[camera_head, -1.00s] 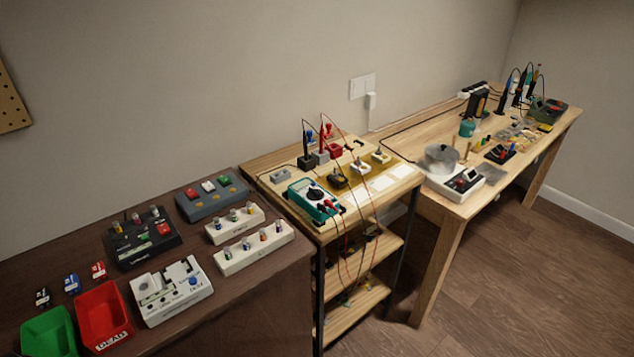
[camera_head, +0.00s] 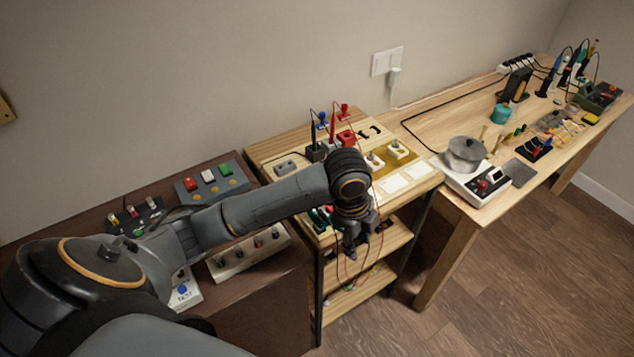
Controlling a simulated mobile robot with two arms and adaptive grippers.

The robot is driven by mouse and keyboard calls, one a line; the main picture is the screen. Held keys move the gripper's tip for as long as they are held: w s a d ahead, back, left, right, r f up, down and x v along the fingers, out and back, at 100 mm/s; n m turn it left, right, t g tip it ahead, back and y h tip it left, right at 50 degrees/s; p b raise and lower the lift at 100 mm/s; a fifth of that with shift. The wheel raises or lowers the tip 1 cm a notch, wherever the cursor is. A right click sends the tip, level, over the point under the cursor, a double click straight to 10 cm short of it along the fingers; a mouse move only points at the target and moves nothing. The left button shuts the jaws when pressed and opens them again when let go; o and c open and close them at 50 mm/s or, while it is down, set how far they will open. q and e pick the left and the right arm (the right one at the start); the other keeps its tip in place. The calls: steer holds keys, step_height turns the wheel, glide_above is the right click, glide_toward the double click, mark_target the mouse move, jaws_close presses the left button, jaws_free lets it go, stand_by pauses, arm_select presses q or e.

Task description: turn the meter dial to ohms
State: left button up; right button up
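The teal multimeter lies on the top of the wooden shelf cart (camera_head: 262,156). My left arm now covers most of it, and only a bit of the meter (camera_head: 318,214) shows below the forearm. Its dial is hidden behind my arm. My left gripper (camera_head: 351,250) hangs at the cart's front edge, in front of and beside the meter, pointing down. Its fingers are small and dark, and their opening is unclear. My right gripper is out of view.
Red and black probe holders (camera_head: 346,138) with thin leads stand at the back of the cart top. Leads hang down in front near my gripper. A dark table with a grey switch box (camera_head: 212,184) is at left. A workbench (camera_head: 425,122) with a scale and pot is at right.

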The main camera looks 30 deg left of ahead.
arm_select(q)
steer(key=w+a+r+m, duration=0.1)
steer(key=w+a+r, duration=0.1)
steer(key=w+a+r+y, duration=0.1)
steer(key=a+r, duration=0.2)
steer(key=w+a+r+m, duration=0.1)
steer(key=w+a+r, duration=0.1)
steer(key=a+r, duration=0.1)
steer(key=shift+w+a+m+g, duration=0.25)
steer(key=shift+w+m+g, duration=0.05)
steer(key=shift+g, duration=0.1)
steer(key=w+a+r+m, duration=0.1)
steer(key=a+r, duration=0.6)
steer(key=shift+g, duration=0.3)
steer(key=f+p, duration=0.1)
steer(key=f, duration=0.5)
steer(key=f+p, duration=0.1)
steer(key=f, duration=0.6)
steer(key=shift+w+d, duration=0.15)
steer(key=shift+d, duration=0.05)
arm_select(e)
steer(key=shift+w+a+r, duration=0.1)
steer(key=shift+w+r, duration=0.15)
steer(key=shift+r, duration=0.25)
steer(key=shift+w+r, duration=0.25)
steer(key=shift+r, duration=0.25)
arm_select(q)
jaws_close()
